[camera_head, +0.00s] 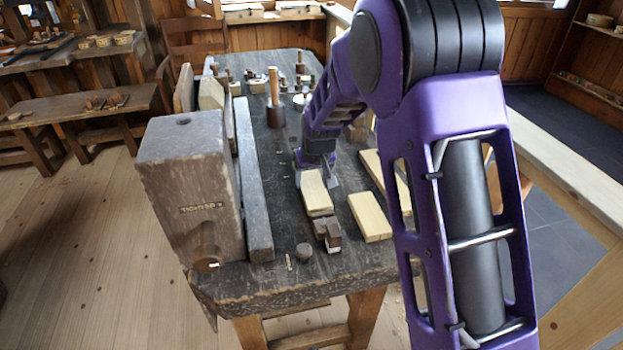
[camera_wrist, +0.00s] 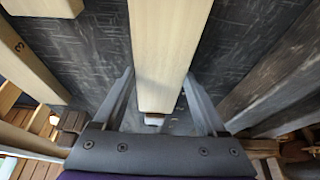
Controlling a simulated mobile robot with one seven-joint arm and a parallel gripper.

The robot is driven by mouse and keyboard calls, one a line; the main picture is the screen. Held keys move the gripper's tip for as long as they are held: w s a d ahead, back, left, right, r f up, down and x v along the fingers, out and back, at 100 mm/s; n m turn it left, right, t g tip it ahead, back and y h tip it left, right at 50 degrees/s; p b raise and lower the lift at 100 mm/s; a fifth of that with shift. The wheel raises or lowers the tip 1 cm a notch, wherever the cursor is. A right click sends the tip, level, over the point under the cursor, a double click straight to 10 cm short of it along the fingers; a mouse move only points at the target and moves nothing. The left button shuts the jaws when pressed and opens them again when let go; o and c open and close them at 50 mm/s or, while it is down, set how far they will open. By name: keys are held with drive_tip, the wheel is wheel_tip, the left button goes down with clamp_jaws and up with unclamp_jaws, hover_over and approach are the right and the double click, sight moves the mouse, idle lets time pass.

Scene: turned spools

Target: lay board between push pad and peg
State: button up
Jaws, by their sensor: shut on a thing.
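A pale board (camera_head: 314,190) lies lengthwise over the dark bench top, its near end by a dark brown block. My gripper (camera_head: 318,168) is shut on its far part; in the wrist view the board (camera_wrist: 168,50) runs between both fingers (camera_wrist: 160,85). Whether it rests on the bench or hangs just above, I cannot tell. The stepped brown block (camera_head: 327,233), perhaps the push pad, sits just nearer than the board. A short round dark stub (camera_head: 304,252), perhaps the peg, stands near the bench's front edge. A small reddish-brown piece (camera_wrist: 154,119) shows below the board's end in the wrist view.
A second pale board (camera_head: 370,217) lies right of the held one, with a longer strip (camera_head: 384,178) behind it. A heavy wooden vise block (camera_head: 186,180) and grey jaw beam (camera_head: 253,185) border the left.

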sight(311, 183)
drive_tip(key=o, duration=1.4)
drive_tip(key=shift+r+p, duration=2.5)
drive_tip(key=shift+r, duration=1.5)
